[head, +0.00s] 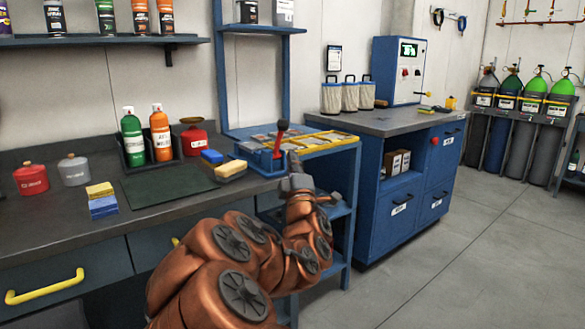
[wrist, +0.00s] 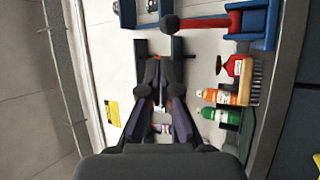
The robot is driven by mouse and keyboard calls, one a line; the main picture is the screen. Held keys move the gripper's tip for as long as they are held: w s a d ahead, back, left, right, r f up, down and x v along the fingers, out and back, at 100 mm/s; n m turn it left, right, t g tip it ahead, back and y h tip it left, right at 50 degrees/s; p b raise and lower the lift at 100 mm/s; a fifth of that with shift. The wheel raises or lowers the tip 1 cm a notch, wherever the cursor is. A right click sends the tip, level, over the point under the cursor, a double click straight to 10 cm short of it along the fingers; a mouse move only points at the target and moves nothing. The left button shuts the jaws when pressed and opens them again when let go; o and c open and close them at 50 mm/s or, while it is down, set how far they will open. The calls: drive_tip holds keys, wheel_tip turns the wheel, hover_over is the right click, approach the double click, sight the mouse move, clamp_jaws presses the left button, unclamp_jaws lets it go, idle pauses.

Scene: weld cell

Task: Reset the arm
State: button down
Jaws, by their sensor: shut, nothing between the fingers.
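My copper-coloured arm reaches up from the bottom of the head view, bent at several joints. My grey gripper (head: 294,168) is at its end, in front of the bench edge and just right of the blue tray (head: 257,160). In the wrist view my gripper (wrist: 160,68) points away from the camera, its dark fingers close together and nothing seen between them. A red handle with a dark knob (head: 281,128) stands up from the tray behind the gripper. It also shows in the wrist view (wrist: 212,22), apart from the fingers in the picture.
Green (head: 132,138) and orange (head: 161,134) bottles, red and grey cans and sponges stand on the dark bench (head: 75,222) at left. A blue cabinet (head: 395,205) stands right of the arm. Gas cylinders (head: 508,120) line the back right. Floor at right is clear.

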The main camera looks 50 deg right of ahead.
drive_tip(key=shift+s+a+f+b, duration=0.3)
drive_tip(key=shift+s+b, duration=0.1)
drive_tip(key=shift+b, duration=0.6)
drive_tip(key=shift+r, duration=0.15)
drive_tip(key=s+a+f+m+g+y+p, duration=0.2)
drive_tip(key=s+a+m+g+y+p, duration=0.15)
drive_tip(key=a+p, duration=0.4)
drive_tip(key=s+a+f+m+g+y+p, duration=0.2)
drive_tip(key=s+a+m+g+y+p, duration=0.1)
drive_tip(key=a+g+p, duration=0.4)
drive_tip(key=s+a+f+m+g+y+p, duration=0.2)
drive_tip(key=s+a+m+g+y+p, duration=0.1)
drive_tip(key=a+p, duration=0.4)
drive_tip(key=s+a+r+n+g+y+p, duration=0.1)
drive_tip(key=s+a+r+g+y+p, duration=0.1)
drive_tip(key=s+a, duration=0.6)
drive_tip(key=s+a+r+g+y+p, duration=0.2)
drive_tip(key=s+a+r+g+p, duration=0.2)
drive_tip(key=s+a, duration=0.4)
drive_tip(key=s+p, duration=0.1)
drive_tip(key=s, duration=0.2)
drive_tip(key=shift+s+a+r+n+y, duration=0.2)
drive_tip(key=shift+a+n+y, duration=0.15)
